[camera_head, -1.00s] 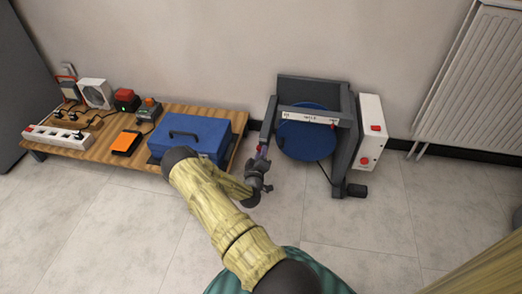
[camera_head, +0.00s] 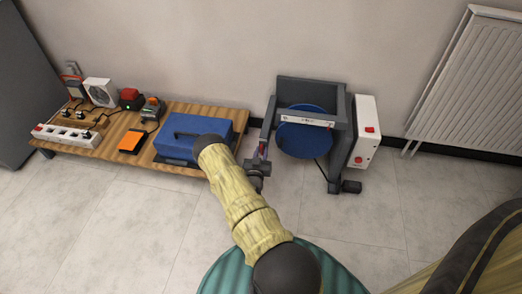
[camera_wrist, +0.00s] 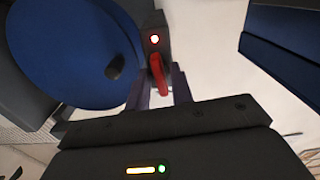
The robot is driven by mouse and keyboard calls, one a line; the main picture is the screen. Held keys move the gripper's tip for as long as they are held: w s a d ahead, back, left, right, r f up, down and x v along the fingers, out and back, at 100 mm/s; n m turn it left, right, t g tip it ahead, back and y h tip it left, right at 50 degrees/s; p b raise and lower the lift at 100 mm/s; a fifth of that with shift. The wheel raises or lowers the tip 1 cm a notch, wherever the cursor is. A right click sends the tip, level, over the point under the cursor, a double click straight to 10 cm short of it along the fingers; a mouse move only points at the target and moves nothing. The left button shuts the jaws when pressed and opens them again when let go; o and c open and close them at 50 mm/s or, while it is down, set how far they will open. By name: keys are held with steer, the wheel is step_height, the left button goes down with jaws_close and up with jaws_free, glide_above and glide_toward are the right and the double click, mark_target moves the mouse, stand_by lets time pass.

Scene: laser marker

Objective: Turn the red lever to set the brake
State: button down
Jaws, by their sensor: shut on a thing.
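In the head view, my gripper (camera_head: 262,152) is at the left side of a grey frame (camera_head: 347,125) holding a blue disc (camera_head: 303,138). The lever is mostly hidden there by the fingers. The disc (camera_wrist: 65,45) also fills the upper left of the wrist view.
A blue case (camera_head: 195,135) sits on a low wooden bench (camera_head: 110,150) left of my gripper, with several small devices farther left. A white control box (camera_head: 366,130) is on the frame's right side. A radiator (camera_head: 470,80) is on the wall. Floor in front is clear.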

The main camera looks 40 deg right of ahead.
steer(key=shift+m, duration=0.5)
steer(key=shift+f, duration=0.1)
steer(key=c, duration=1.5)
jaws_free()
steer(key=shift+s+a+p, duration=0.1)
steer(key=shift+p, duration=0.25)
steer(key=p+v, duration=0.7)
steer(key=v, duration=1)
steer(key=shift+s, duration=0.15)
